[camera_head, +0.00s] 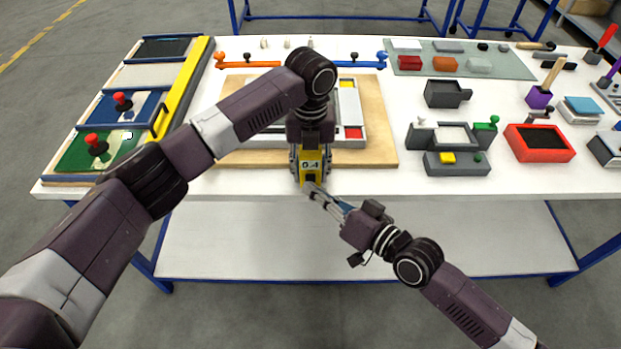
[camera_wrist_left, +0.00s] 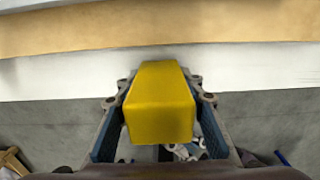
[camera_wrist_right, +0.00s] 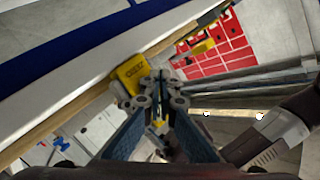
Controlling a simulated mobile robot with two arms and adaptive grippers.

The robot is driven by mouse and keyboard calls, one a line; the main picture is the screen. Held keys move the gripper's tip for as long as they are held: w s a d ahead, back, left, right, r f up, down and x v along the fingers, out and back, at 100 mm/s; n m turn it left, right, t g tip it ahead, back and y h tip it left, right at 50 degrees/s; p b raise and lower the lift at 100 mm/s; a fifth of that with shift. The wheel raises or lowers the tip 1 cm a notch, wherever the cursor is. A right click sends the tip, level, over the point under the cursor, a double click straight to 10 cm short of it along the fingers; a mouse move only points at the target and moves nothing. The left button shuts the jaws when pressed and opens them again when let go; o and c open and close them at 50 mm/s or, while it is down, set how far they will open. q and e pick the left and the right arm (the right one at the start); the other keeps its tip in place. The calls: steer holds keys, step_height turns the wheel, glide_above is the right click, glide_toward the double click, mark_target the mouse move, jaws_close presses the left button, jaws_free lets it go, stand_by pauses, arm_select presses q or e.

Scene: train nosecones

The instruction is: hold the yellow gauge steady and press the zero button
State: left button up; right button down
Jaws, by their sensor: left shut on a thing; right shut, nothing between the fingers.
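The yellow gauge (camera_head: 311,172) is between the fingers of my left gripper (camera_head: 311,170), near the table's front edge. Its display faces front and reads about 0.4. In the left wrist view the yellow gauge (camera_wrist_left: 160,100) fills the space between the fingers. My right gripper (camera_head: 311,188) is shut and empty, its fingertips at the lower front of the gauge. In the right wrist view the gauge (camera_wrist_right: 131,72) lies just beyond the shut fingertips (camera_wrist_right: 155,82). I cannot tell whether the tips touch it. The zero button is not clearly visible.
A wooden board with a grey-framed tray (camera_head: 385,140) lies behind the gauge on the white table (camera_head: 225,188). Grey fixtures (camera_head: 455,163) and a red bin (camera_head: 539,142) stand to the right. Panels with red knobs (camera_head: 95,143) are at the left.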

steer(key=shift+w, duration=0.65)
stand_by(0.5)
steer(key=shift+s, duration=1.05)
steer(key=s, duration=0.5)
stand_by(0.6)
arm_select(q)
steer(key=o, duration=1.4)
